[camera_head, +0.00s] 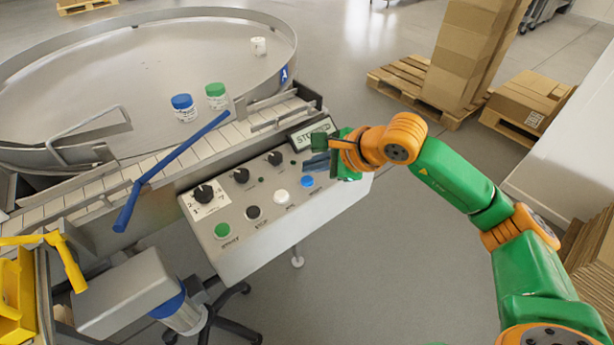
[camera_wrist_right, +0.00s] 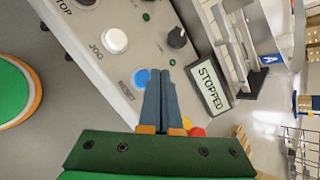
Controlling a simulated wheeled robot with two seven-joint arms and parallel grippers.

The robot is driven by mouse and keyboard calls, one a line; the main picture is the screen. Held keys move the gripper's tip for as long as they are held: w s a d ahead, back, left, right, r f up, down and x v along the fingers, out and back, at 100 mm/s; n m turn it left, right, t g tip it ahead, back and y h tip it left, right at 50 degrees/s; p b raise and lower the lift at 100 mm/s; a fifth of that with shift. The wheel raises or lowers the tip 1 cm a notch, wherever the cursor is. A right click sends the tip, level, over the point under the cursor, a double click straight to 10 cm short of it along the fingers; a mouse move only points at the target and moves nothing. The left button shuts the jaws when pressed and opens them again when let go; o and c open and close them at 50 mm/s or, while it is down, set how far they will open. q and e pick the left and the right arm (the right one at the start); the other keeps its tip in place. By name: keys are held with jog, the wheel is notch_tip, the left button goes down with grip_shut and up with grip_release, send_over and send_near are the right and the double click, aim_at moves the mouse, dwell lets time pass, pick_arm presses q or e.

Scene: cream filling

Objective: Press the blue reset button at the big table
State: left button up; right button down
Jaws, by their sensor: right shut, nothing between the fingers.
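The blue reset button (camera_head: 307,181) is at the right end of the lower row on the grey control panel (camera_head: 240,253). It also shows in the right wrist view (camera_wrist_right: 141,77), with the label RESET beside it. My right gripper (camera_head: 318,163) is shut and empty over the right end of the panel. In the wrist view its closed blue-grey fingertips (camera_wrist_right: 164,76) overlap the right edge of the button; I cannot tell whether they touch it. The display (camera_wrist_right: 209,86) reads STOPPED. My left gripper is not in view.
White (camera_head: 281,196), black (camera_head: 253,212) and green (camera_head: 222,230) buttons and several black knobs share the panel. The big round table (camera_head: 100,65) holds blue-lidded (camera_head: 184,108) and green-lidded (camera_head: 216,96) jars. A blue rail (camera_head: 170,165) crosses the conveyor. Cartons (camera_head: 465,50) stand behind.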

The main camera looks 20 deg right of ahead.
aim_at(312, 183)
jog(key=shift+r+p, duration=1.45)
jog(key=shift+r, duration=0.95)
jog(key=shift+f, duration=0.1)
